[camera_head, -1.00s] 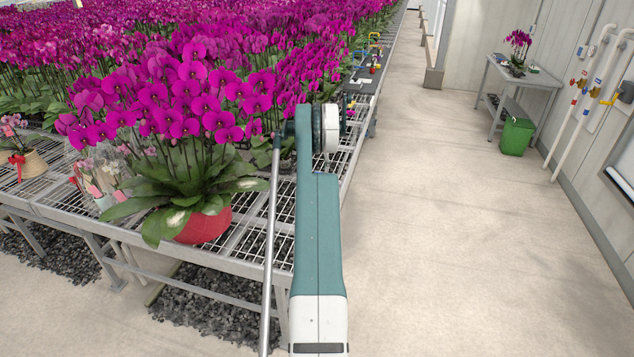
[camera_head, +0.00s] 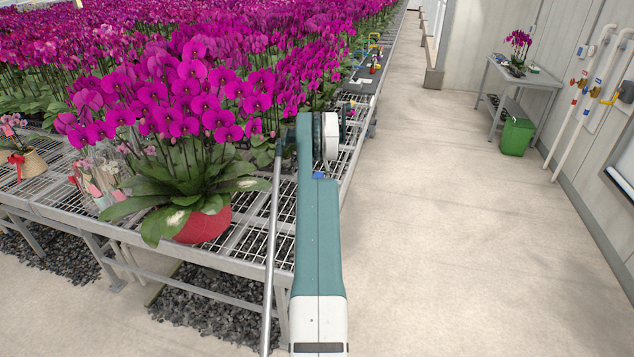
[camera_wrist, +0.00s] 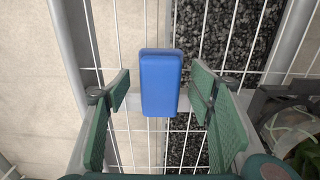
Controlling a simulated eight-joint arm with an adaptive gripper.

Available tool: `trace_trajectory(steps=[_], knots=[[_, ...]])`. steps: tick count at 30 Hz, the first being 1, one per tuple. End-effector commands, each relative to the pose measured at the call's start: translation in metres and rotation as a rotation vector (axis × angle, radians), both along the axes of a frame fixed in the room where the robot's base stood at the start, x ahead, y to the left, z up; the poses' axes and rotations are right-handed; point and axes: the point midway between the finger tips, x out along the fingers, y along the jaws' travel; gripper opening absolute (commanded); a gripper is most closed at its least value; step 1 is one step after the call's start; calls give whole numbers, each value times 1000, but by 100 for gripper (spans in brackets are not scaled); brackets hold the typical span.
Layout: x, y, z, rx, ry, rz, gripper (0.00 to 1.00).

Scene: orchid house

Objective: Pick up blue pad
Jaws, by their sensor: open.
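The blue pad (camera_wrist: 160,85) is a small upright-looking block with rounded edges in the middle of the wrist view, over the white wire mesh of the bench. My gripper (camera_wrist: 162,93) is open, with one green-padded finger on each side of the pad and a visible gap on both sides. I cannot tell how far the fingertips are above the mesh. In the head view a small blue patch shows beside my arm, and I cannot tell if it is the pad.
A red pot (camera_head: 203,226) with a large purple orchid stands left of my arm on the mesh bench (camera_head: 245,258). Wrapped flowers (camera_head: 97,180) stand further left. A clear aisle (camera_head: 440,230) lies to the right. A pot and leaves show at the wrist view's lower right.

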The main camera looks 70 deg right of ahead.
Motion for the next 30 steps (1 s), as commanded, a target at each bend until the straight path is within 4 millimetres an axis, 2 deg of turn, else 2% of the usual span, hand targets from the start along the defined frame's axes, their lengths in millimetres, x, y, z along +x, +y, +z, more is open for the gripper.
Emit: trace_trajectory(steps=[18,20,25,30], knots=[[0,0,-4,0,0,0,54],[0,0,-4,0,0,0,48],[0,0,-4,0,0,0,26],[0,0,-4,0,0,0,22]])
